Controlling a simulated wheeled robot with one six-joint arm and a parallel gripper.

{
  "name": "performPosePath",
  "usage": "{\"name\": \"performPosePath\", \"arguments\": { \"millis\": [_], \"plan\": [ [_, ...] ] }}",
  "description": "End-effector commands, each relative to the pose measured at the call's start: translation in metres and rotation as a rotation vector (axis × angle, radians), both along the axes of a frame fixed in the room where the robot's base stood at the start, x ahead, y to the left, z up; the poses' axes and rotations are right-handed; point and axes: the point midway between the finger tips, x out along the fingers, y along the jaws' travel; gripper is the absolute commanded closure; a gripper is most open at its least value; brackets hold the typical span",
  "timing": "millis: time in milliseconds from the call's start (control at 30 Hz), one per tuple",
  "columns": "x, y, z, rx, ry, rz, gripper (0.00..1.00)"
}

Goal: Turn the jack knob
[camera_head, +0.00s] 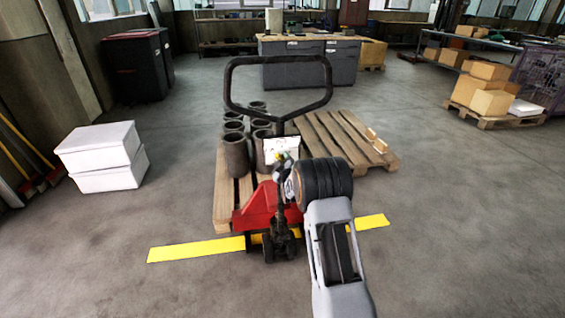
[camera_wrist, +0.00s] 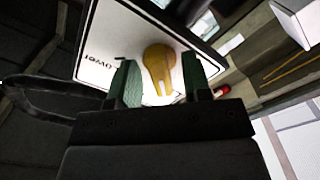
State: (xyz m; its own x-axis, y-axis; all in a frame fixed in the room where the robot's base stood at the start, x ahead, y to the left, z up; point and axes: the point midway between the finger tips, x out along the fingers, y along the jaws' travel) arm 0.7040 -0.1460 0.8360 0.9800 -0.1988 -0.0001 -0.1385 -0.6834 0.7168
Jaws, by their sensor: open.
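The jack knob (camera_wrist: 160,66) is yellow, with a round head and a narrower tail toward my gripper, in the wrist view. It sits on a white plate (camera_wrist: 98,52) lettered "Lower", which also shows small in the head view (camera_head: 283,145). My gripper (camera_wrist: 159,72) is open, with one green finger on each side of the knob. A gap shows on both sides of the knob. The red pallet jack (camera_head: 262,207) stands mid-floor with its black loop handle (camera_head: 278,60) upright. My arm hides part of the jack in the head view.
Wooden pallets (camera_head: 345,135) lie behind the jack, the left one carrying several dark cylinders (camera_head: 236,150). White boxes (camera_head: 105,157) are stacked at left. A yellow floor stripe (camera_head: 195,250) crosses under the jack. Cartons (camera_head: 490,95) stand at right. The foreground floor is clear.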

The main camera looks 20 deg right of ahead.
Motion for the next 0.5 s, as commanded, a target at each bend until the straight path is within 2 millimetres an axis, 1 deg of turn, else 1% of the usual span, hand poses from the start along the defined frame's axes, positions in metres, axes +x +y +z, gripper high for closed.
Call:
{"name": "performPosePath", "arguments": {
  "millis": [100, 500],
  "plan": [
    [-0.0001, 0.0000, -0.0001, 0.000, 0.000, 0.000, 0.55],
    [-0.0003, 0.0001, 0.0000, 0.000, 0.000, 0.000, 0.94]
  ]
}}
